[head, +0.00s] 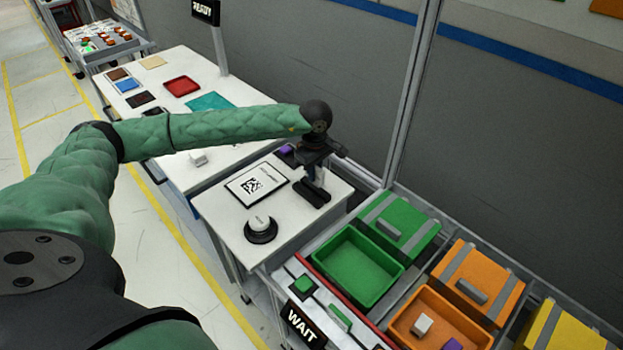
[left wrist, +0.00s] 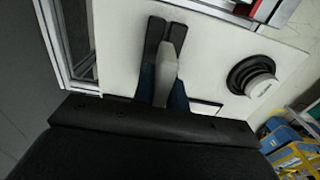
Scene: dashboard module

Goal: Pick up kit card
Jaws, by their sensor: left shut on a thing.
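My left gripper (head: 314,172) is over the right part of the small white table (head: 225,215), pointing down. In the left wrist view the gripper (left wrist: 163,90) is shut on a thin pale grey piece, which I take for the kit card (left wrist: 174,52), seen nearly edge-on. The piece is at a black two-bar holder (left wrist: 153,35), which also shows in the head view (head: 311,193). I cannot tell whether it still touches the holder. A flat white sheet with a black border and a square code (head: 257,184) lies to the left. My right gripper is not in view.
A white knob on a black round base (head: 260,230) stands near the front of the table. A purple piece (head: 286,149) lies behind. Green (head: 358,268) and orange (head: 438,325) bins stand at the right. A metal post (head: 411,90) rises behind the gripper.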

